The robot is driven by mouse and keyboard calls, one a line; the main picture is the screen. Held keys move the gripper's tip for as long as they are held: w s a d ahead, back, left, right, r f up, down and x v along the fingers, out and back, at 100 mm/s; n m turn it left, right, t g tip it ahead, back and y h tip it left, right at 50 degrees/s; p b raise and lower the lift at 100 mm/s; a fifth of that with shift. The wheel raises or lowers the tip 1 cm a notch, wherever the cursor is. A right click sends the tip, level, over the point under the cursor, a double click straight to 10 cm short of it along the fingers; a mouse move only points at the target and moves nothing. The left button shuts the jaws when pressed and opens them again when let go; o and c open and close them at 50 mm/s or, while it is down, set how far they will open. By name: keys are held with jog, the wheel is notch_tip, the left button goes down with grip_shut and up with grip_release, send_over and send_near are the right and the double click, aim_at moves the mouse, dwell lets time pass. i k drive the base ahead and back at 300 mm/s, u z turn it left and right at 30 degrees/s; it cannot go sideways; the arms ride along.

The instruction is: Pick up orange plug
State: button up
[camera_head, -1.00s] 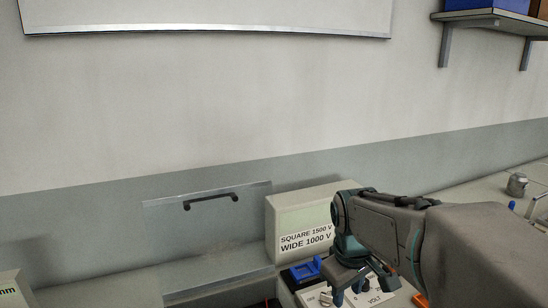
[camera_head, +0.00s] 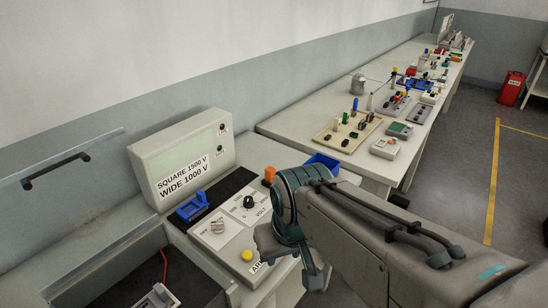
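A small orange block (camera_head: 269,175), possibly the orange plug, is at the right end of the black strip beside the tester panel, just left of my arm's wrist. Its lower part and shape are hard to make out. My gripper (camera_head: 290,262) hangs over the front right of the panel, nearer to me than the orange block and apart from it. Its fingers look spread, with nothing visible between them. Part of the gripper is hidden by my wrist.
A display box (camera_head: 184,150) reads "SQUARE 1500 V, WIDE 1000 V". A blue holder (camera_head: 192,207), black knob (camera_head: 249,202) and yellow button (camera_head: 247,255) are around the panel. A blue bin (camera_head: 322,163) is behind my wrist. A long bench (camera_head: 300,124) holds several connector boards.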

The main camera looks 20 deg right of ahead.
aim_at(269, 172)
jog(key=z, duration=2.3)
jog(key=i, duration=1.6)
jog(key=u, duration=3.3)
jog(key=i, duration=0.5)
jog(key=u, duration=0.1)
